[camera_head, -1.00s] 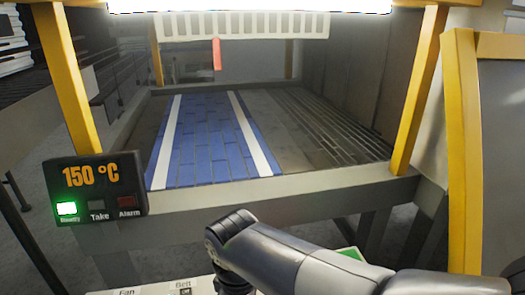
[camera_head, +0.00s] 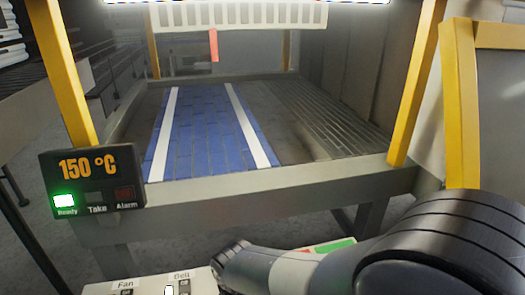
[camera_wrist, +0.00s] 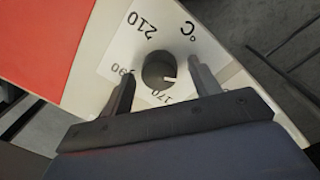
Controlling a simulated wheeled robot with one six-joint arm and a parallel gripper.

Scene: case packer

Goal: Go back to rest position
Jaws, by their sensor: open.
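My gripper (camera_wrist: 165,78) shows in the wrist view with its two fingers apart, one on each side of a dark round knob (camera_wrist: 158,68). Nothing is held between the fingers, and a gap shows around the knob; I cannot tell how far above it the fingertips are. The knob sits on a white dial plate (camera_wrist: 122,50) with 210, 190, 170 and °C printed on it. In the head view my arm crosses the lower right, and the gripper itself is hidden.
A display (camera_head: 92,182) reads 150 °C with a green Ready light lit. The blue conveyor belt (camera_head: 205,135) with white side strips is empty. Yellow posts (camera_head: 418,85) frame it. A white panel (camera_head: 150,285) marked Fan and Belt lies at the bottom. A red surface (camera_wrist: 45,40) borders the dial.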

